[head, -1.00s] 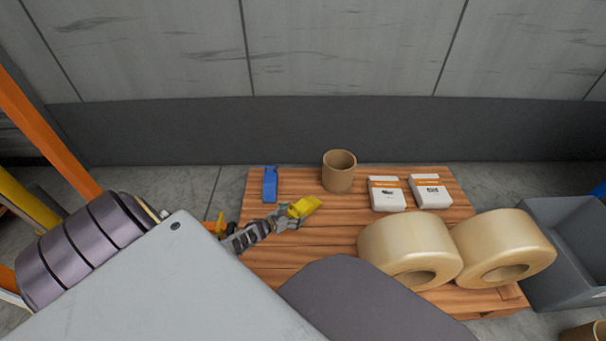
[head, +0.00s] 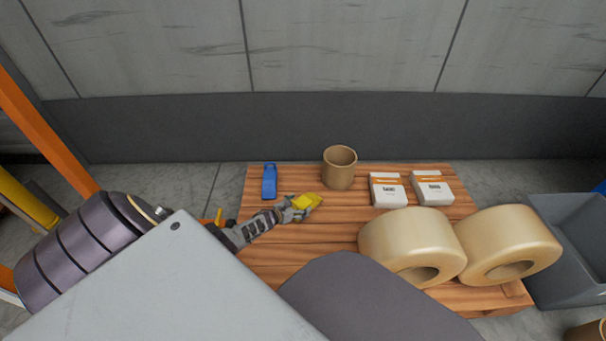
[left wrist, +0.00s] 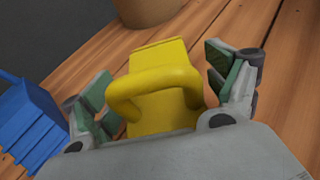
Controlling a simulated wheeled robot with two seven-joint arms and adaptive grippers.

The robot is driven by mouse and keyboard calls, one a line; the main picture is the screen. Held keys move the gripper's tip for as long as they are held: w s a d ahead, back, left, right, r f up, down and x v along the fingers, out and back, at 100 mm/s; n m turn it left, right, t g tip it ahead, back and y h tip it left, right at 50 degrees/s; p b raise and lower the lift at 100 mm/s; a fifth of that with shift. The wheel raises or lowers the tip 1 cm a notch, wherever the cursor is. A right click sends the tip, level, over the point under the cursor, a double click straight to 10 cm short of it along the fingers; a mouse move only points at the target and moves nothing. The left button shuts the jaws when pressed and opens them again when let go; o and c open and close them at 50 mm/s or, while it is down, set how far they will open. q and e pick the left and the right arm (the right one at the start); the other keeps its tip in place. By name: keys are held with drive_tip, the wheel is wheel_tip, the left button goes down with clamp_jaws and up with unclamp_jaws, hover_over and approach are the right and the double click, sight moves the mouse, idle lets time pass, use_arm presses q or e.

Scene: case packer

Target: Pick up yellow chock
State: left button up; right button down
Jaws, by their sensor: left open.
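The yellow chock (head: 308,200) lies on the wooden pallet (head: 290,240), and in the left wrist view the chock (left wrist: 158,88) shows its looped handle towards the camera. My left gripper (head: 298,207) is at the chock's near left end. In the left wrist view its open fingers (left wrist: 165,95) stand on either side of the chock, with green pads facing it. A gap shows on the right side; contact on the left is hard to tell. My right gripper is not in view.
A blue chock (head: 270,182) lies left of the yellow one. A cardboard tube (head: 339,168) stands behind it. Two white boxes (head: 388,190) and two large tape rolls (head: 405,240) are to the right. A grey bin (head: 570,265) is beyond the pallet.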

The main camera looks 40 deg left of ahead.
use_arm(q)
drive_tip(key=shift+w+f, duration=0.2)
drive_tip(key=shift+w, duration=0.15)
idle(0.3)
drive_tip(key=c, duration=1.2)
drive_tip(key=shift+r, duration=0.1)
drive_tip(key=shift+c, duration=1.2)
drive_tip(key=shift+r, duration=0.15)
